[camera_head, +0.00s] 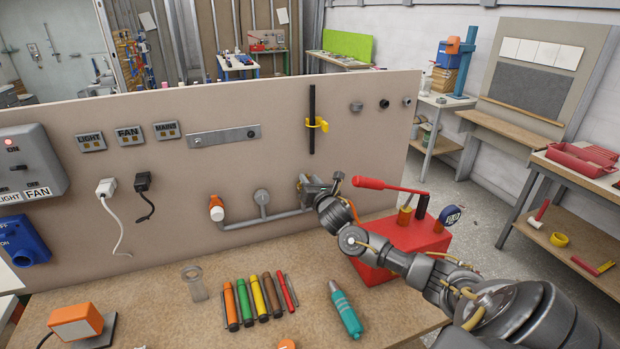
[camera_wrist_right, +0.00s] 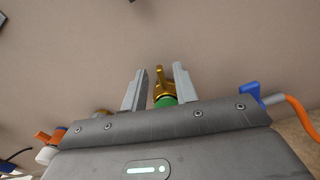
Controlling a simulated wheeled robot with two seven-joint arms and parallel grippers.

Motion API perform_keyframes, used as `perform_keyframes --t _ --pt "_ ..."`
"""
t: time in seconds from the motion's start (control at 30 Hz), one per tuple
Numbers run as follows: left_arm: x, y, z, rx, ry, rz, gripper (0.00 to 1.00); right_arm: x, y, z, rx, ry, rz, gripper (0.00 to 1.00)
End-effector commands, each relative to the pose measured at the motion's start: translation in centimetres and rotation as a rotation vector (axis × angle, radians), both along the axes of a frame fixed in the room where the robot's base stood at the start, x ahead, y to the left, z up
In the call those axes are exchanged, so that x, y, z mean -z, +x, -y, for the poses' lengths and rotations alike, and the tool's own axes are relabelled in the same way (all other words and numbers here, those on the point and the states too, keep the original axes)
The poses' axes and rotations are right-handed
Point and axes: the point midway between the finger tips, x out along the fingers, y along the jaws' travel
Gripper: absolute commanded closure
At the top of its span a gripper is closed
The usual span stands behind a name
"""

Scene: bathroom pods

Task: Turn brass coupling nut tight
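A brass fitting (camera_wrist_right: 163,85) with a wing-like lug and a green part below it shows in the right wrist view, close to the panel. I cannot tell which part of it is the coupling nut. My right gripper (camera_wrist_right: 162,72) is open, with one finger on each side of the fitting. A gap shows at the left finger; at the right finger I cannot tell contact. In the head view my right gripper (camera_head: 311,184) is at the panel at the right end of the grey pipe (camera_head: 265,219) and hides the fitting. My left gripper is not in view.
The upright panel (camera_head: 240,180) carries the pipe, an orange-capped valve (camera_head: 216,208), plugs and switches. A red box (camera_head: 400,245) with a pump-like lever (camera_head: 390,186) stands close by my right forearm. Coloured tools and a teal tool (camera_head: 345,309) lie on the bench (camera_head: 170,310).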

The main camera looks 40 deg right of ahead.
Motion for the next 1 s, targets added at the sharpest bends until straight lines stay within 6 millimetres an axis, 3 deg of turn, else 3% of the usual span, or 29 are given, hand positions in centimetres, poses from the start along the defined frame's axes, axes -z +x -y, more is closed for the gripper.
perform_keyframes --t 0.33,0.57,1.0 --pt "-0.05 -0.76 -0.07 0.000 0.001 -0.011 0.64 0.04 0.33 0.11 0.000 0.000 0.000 0.71" --pt "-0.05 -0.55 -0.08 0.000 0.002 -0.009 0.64 0.03 0.32 0.10 0.000 0.000 0.000 1.00" --pt "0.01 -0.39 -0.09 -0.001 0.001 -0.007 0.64 0.11 0.22 0.36 0.001 0.046 0.016 1.00"
